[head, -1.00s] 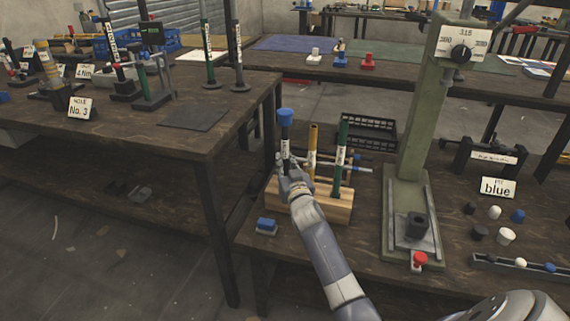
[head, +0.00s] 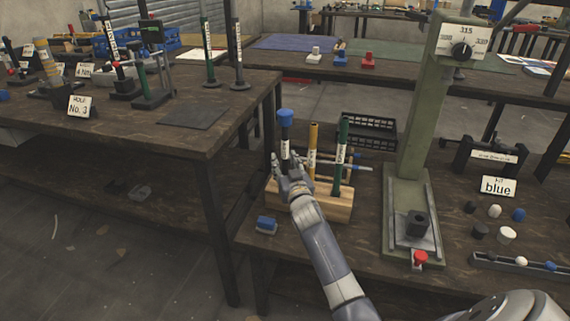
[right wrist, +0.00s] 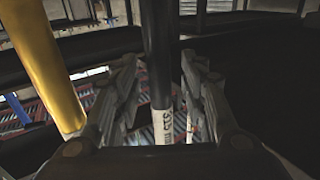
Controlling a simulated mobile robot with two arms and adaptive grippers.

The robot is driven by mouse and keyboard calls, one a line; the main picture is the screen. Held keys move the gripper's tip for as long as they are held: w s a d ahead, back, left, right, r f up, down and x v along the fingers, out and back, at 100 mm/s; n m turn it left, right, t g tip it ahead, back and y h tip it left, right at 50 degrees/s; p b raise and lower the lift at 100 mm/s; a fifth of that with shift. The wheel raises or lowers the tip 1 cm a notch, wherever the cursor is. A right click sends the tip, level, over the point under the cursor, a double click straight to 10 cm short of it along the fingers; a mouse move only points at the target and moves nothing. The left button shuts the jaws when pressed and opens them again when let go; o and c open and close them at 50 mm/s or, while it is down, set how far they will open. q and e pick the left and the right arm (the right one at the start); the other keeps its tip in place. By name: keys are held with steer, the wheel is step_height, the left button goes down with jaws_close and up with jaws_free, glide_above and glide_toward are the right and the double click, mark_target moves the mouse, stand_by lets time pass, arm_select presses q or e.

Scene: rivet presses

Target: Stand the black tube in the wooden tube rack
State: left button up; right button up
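The black tube (head: 285,148) with a blue cap (head: 285,117) stands upright at the left end of the wooden tube rack (head: 335,206). Its lower end is hidden behind my right gripper (head: 287,168). The fingers are spread on both sides of the tube. In the right wrist view the black tube (right wrist: 158,60), with part of a white label, runs between the fingers with a gap on each side. A yellow tube (head: 312,150) and a green tube (head: 342,145) stand to its right in the rack. My left gripper is not in view.
A green press (head: 408,150) stands right of the rack. A blue block (head: 266,224) lies in front of the rack at the left. A black crate (head: 368,130) is behind. Loose caps lie near the "blue" sign (head: 496,187).

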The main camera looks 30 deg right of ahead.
steer(key=shift+f, duration=0.1)
steer(key=shift+s+a, duration=0.2)
steer(key=shift+s, duration=0.25)
steer(key=v, duration=1.1)
